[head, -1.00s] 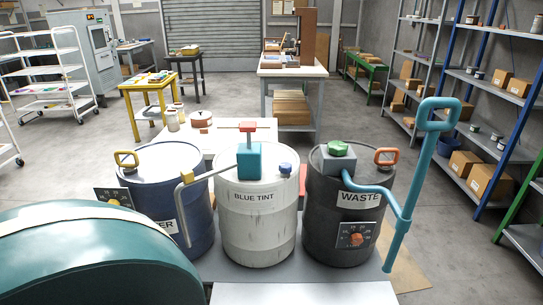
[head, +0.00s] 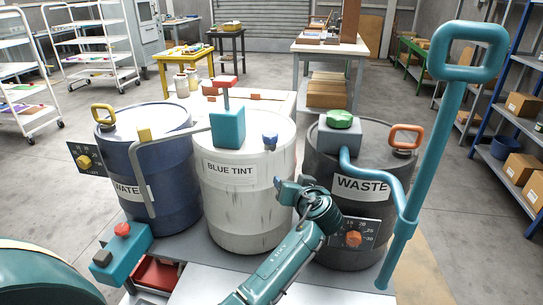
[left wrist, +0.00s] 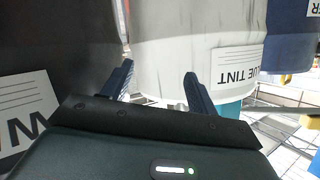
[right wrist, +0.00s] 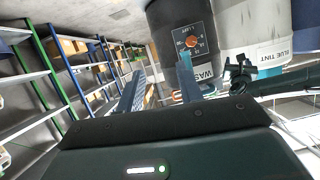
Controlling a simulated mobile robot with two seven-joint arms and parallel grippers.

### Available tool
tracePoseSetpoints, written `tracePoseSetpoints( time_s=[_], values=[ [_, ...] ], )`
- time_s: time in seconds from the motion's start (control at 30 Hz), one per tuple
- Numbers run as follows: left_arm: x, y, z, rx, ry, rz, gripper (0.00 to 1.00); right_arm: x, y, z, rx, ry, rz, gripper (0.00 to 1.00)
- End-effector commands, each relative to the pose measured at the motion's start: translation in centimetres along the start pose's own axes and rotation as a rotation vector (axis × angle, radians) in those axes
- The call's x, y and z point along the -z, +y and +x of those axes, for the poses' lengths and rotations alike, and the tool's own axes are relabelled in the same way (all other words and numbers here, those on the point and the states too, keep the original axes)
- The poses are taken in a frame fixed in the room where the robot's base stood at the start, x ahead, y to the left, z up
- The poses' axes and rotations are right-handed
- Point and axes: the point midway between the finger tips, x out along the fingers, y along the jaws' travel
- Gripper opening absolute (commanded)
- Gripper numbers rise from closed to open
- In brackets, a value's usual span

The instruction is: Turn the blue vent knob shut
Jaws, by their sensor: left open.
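The blue vent knob (head: 270,142) sits on the lid of the white BLUE TINT drum (head: 245,215), near its right rim. I cannot read how far it is turned. My left gripper (head: 284,190) is in front of this drum's right side, lower than the knob in the head view and apart from it. In the left wrist view its fingers (left wrist: 159,73) are spread and empty, with the drum beyond; the knob is not clearly seen there. My right gripper (right wrist: 162,65) is outside the head view; its fingers are apart and empty, facing the WASTE drum (right wrist: 176,25).
A teal block (head: 228,128) with a red top and bent grey pipe stands on the same lid. The WATER drum (head: 175,190) is at left. At right, the WASTE drum has a green knob (head: 340,119) and a tall teal handle (head: 468,50). A teal box (head: 122,252) sits in front.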

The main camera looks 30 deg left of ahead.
Motion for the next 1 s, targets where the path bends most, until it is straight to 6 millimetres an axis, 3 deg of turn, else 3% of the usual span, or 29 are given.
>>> tracePoseSetpoints(
  time_s=[0.03,0.1,0.2,0.3,0.4,0.57,0.97,1.0],
  values=[
    [2.6,-0.1,0.4,0.079,0.041,-0.058,0.59,-1.1,0.1,0.3,0.001,0.015,0.003,0.36],
    [6.2,-1.2,0.0,0.186,0.091,-0.134,0.59,-1.2,0.2,0.3,0.001,0.037,0.006,0.36],
    [10.5,-2.8,-1.2,0.313,0.159,-0.238,0.59,-1.3,0.2,0.2,0.002,0.061,0.011,0.36],
    [13.4,-4.0,-2.6,0.402,0.212,-0.320,0.59,-1.2,0.2,0.1,0.002,0.079,0.014,0.36],
    [15.1,-4.9,-3.6,0.457,0.246,-0.372,0.59,-1.1,0.3,0.0,0.003,0.090,0.016,0.36],
    [15.3,-5.2,-3.9,0.485,0.263,-0.397,0.59,-0.9,0.3,-0.1,0.003,0.096,0.016,0.36],
    [8.3,-2.8,-1.3,0.482,0.262,-0.391,0.59,-0.9,0.3,-0.2,0.001,0.102,0.012,0.36],
    [9.1,-3.7,-0.4,0.487,0.266,-0.397,0.59,-0.7,0.3,-0.2,0.001,0.101,0.013,0.36]
  ],
)
